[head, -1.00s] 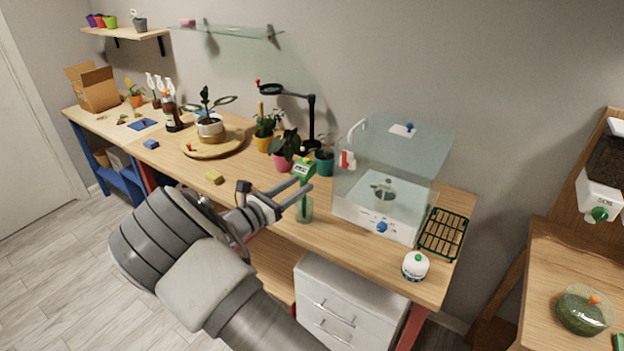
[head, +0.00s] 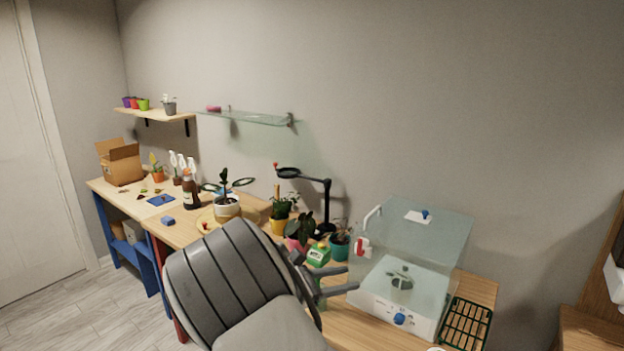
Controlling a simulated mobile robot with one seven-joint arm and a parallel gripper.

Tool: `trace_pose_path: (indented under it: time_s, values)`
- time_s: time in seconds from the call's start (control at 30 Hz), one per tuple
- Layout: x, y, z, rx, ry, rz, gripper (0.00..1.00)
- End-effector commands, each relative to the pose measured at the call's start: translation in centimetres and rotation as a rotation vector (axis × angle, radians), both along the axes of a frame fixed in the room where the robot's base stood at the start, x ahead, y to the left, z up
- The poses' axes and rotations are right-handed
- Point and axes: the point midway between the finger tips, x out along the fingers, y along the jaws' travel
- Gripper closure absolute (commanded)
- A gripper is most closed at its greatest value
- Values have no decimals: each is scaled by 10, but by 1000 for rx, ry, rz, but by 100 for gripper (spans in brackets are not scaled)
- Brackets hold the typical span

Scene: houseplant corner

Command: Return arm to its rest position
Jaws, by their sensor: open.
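My gripper (head: 342,281) shows in the head view at the lower middle, over the wooden bench, partly hidden behind my own wrist and forearm. Its two fingers are apart and nothing is between them. A green-topped tool or meter (head: 318,255) stands just behind the fingers. I cannot tell from this view whether the fingers touch it.
A clear-lidded propagator box (head: 407,283) stands right of my gripper, with a green rack (head: 466,323) beside it. Potted plants (head: 299,229) and a magnifier lamp (head: 327,200) stand behind. A glass shelf (head: 250,118) is on the wall. Open air lies above the bench.

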Motion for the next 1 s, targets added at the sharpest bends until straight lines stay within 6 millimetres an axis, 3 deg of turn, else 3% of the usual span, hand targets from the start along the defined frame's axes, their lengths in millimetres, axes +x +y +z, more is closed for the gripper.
trace_pose_path:
  time_s: [0.1,0.4,0.67,1.0]
  values:
    - [-25,-37,14,194,-40,-141,53]
    - [-97,-89,40,635,-174,-458,53]
    - [-161,-105,65,983,-333,-702,53]
    - [-238,-100,97,1391,-585,-966,53]
